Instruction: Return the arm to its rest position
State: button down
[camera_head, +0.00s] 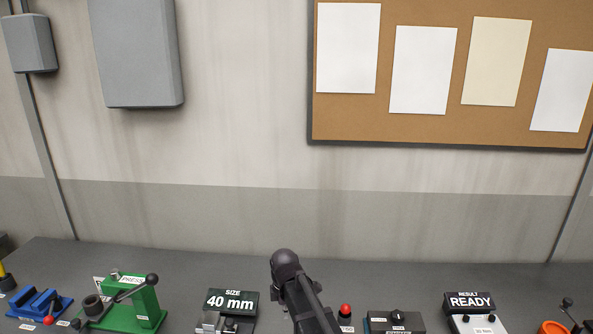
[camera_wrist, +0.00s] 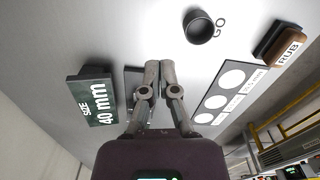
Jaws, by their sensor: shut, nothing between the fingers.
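My gripper (camera_wrist: 160,68) shows in the wrist view with its two grey fingers closed together and nothing between them. It points over the grey bench top. The fingers hide part of a dark device (camera_wrist: 132,82) behind them. In the head view, a dark part of my arm (camera_head: 290,275) rises at the bottom centre, over the bench; the fingers cannot be made out there.
The bench (camera_head: 220,262) carries a blue vise (camera_head: 38,303), a green press (camera_head: 140,305), a "SIZE 40 mm" display (camera_head: 230,300) and a "RESULT READY" display (camera_head: 470,302). A dark cup (camera_wrist: 198,28) and a "RUB" block (camera_wrist: 283,45) show in the wrist view.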

jog(key=s+d+m, duration=0.6)
jog(key=d+m, duration=0.3)
jog(key=d, duration=0.1)
jog(key=s+d+m, duration=0.7)
jog(key=d+m, duration=0.3)
jog(key=shift+d, duration=0.2)
jog(key=shift+w+a, duration=0.1)
dwell(0.5)
jog(key=w+a+n, duration=0.3)
jog(key=w+a, duration=0.2)
jog(key=a, duration=0.6)
jog(key=w+a+n, duration=0.4)
jog(key=w+a, duration=0.1)
jog(key=a, duration=0.7)
jog(key=w+a+f+n+b, duration=0.1)
jog(key=w+a+n, duration=0.3)
jog(key=a, duration=0.8)
jog(key=shift+w, duration=1.1)
jog(key=shift+f, duration=0.2)
notch_tip(320, 180, down, 7)
jog(key=b, duration=0.7)
jog(key=shift+r, duration=0.2)
